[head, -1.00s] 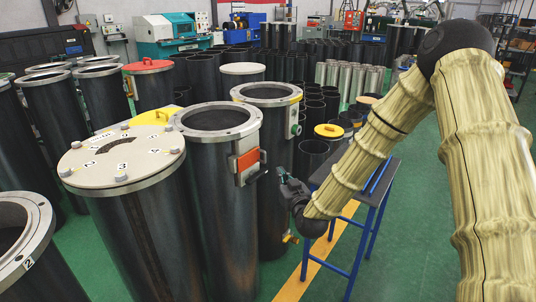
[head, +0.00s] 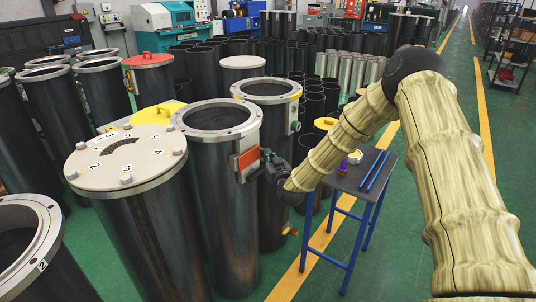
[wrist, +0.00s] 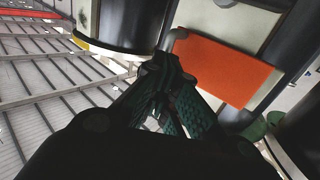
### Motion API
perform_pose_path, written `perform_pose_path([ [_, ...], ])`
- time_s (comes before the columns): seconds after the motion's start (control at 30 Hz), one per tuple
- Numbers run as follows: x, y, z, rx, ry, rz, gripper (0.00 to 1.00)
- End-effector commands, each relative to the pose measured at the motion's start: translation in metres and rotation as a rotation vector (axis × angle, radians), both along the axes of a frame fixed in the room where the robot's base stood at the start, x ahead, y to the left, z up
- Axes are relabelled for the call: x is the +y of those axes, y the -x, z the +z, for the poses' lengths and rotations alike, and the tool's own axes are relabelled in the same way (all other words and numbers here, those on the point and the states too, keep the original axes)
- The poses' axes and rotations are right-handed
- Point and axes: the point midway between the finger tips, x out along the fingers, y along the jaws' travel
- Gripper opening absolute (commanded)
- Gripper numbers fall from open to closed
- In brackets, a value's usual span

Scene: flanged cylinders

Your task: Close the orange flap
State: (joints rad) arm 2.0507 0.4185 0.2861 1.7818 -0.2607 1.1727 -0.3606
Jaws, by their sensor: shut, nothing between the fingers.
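The orange flap (head: 247,158) is a small rectangular plate on a pale bracket on the side of an open-topped dark cylinder (head: 222,200). In the wrist view the orange flap (wrist: 226,72) is large, just beyond and to the right of my fingertips. My gripper (head: 266,156) is at the right side of the flap, with its fingers closed and empty. In the wrist view my gripper (wrist: 165,66) has its tips near the flap's left edge. I cannot tell whether the tips touch it.
A cylinder with a numbered pale lid (head: 125,158) stands at the left. Another open cylinder (head: 272,92) stands behind the flap's cylinder. A blue-legged table (head: 352,178) with blue rods on it stands below my arm. Green floor is free at the right.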

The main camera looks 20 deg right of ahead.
Motion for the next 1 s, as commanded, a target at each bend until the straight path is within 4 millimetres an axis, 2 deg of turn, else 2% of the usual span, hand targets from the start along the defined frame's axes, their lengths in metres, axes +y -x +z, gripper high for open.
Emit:
perform_pose_path([
  [0.53,0.001,-0.006,-0.001,0.000,0.000,0.001,0.00],
  [1.0,0.001,-0.022,0.001,-0.002,0.000,-0.001,0.00],
])
